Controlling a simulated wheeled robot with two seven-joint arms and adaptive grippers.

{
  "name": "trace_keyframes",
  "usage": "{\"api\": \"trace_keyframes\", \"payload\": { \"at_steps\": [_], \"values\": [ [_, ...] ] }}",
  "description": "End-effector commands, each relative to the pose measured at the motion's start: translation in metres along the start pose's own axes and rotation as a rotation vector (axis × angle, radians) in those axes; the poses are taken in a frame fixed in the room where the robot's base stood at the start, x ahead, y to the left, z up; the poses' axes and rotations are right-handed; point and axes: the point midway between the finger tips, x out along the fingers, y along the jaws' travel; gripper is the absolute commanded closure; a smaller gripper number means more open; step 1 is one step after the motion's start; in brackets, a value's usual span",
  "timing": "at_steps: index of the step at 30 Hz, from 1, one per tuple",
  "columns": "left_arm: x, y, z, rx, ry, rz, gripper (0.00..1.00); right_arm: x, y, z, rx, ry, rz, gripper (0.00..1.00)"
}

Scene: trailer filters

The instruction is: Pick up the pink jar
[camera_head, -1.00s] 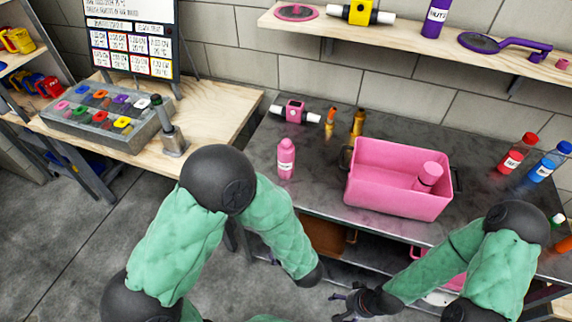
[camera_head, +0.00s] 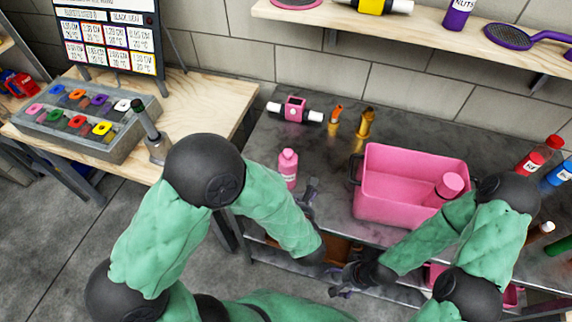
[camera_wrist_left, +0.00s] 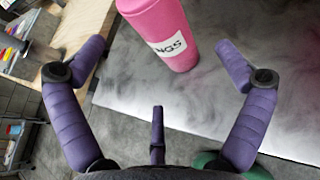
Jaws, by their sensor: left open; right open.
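A pink jar (camera_head: 288,169) with a white label stands upright on the dark metal table, near its front left edge. My left gripper (camera_head: 311,192) is open and empty, low at the table's front edge, just right of the jar. In the left wrist view the jar stands beyond the spread purple fingers, apart from them. Another pink jar (camera_head: 448,185) leans inside the pink crate (camera_head: 400,208). My right gripper (camera_head: 345,283) is open in front of the table, partly hard to make out.
Red (camera_head: 539,152) and blue bottles (camera_head: 558,174) stand at the right. A wooden shelf (camera_head: 420,32) hangs above.

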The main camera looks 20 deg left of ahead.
Motion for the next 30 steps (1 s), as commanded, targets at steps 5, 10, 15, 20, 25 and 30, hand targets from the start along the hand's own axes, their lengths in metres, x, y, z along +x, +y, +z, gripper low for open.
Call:
{"api": "trace_keyframes", "payload": {
  "at_steps": [5, 10, 15, 20, 25, 30],
  "values": [
    [0.026, 0.002, -0.003, -0.001, 0.002, 0.005, 0.0, 0.009, 0.003, 0.0, 0.0, -0.001, 0.0, 0.19],
    [0.045, 0.001, -0.002, -0.001, 0.001, 0.003, 0.0, 0.013, 0.005, 0.0, 0.0, -0.001, 0.0, 0.19],
    [0.054, 0.001, -0.001, 0.0, 0.0, 0.001, 0.0, 0.015, 0.005, 0.0, 0.0, -0.001, 0.0, 0.19],
    [0.076, 0.004, -0.003, -0.002, 0.001, 0.004, 0.0, 0.025, 0.009, -0.001, 0.0, -0.001, 0.0, 0.19],
    [0.096, 0.004, -0.002, -0.001, 0.001, 0.003, 0.0, 0.03, 0.011, -0.001, 0.0, -0.001, 0.0, 0.19],
    [0.101, 0.003, -0.001, 0.001, 0.0, 0.0, 0.0, 0.03, 0.011, -0.001, 0.0, -0.001, 0.0, 0.19]
  ]
}}
